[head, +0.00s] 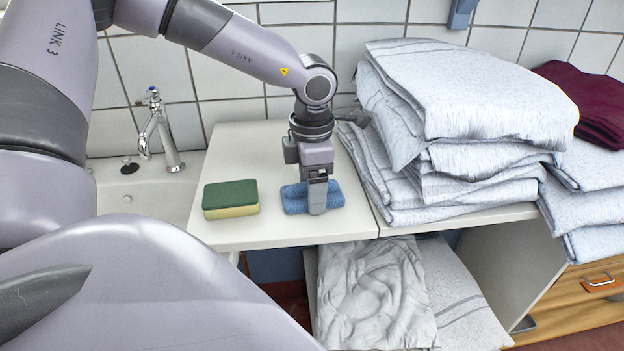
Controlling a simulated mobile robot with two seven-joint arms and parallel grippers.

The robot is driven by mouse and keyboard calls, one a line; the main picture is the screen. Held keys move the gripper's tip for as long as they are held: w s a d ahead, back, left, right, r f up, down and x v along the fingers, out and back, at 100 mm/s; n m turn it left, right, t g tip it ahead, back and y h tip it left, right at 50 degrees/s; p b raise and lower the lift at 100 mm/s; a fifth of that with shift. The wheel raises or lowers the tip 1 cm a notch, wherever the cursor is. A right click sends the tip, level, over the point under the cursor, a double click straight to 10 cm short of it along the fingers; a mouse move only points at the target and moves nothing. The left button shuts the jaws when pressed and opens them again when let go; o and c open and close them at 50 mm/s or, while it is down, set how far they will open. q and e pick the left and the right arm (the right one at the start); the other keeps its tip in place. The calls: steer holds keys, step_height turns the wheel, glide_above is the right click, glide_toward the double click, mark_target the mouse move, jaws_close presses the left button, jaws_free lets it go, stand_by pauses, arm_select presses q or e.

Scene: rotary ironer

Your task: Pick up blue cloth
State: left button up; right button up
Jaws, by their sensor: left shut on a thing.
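The blue cloth (296,204), a small folded textured pad, lies on the white counter between the sponge and the towel stack. My left gripper (317,205) points straight down over it and is shut on its right part. The fingers hide part of the cloth. The cloth appears to rest on the counter still; I see no clear gap under it. My right gripper is not in view.
A green and yellow sponge (231,199) lies left of the cloth. A tall stack of white towels (470,95) stands close on the right. A sink with a chrome faucet (159,131) is at the left. White linens (372,295) lie on a shelf below.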

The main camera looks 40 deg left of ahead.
arm_select(q)
steer(key=shift+r, duration=0.1)
step_height(320, 180, up, 20)
steer(key=shift+p, duration=0.45)
steer(key=shift+o, duration=1)
steer(key=shift+c, duration=0.5)
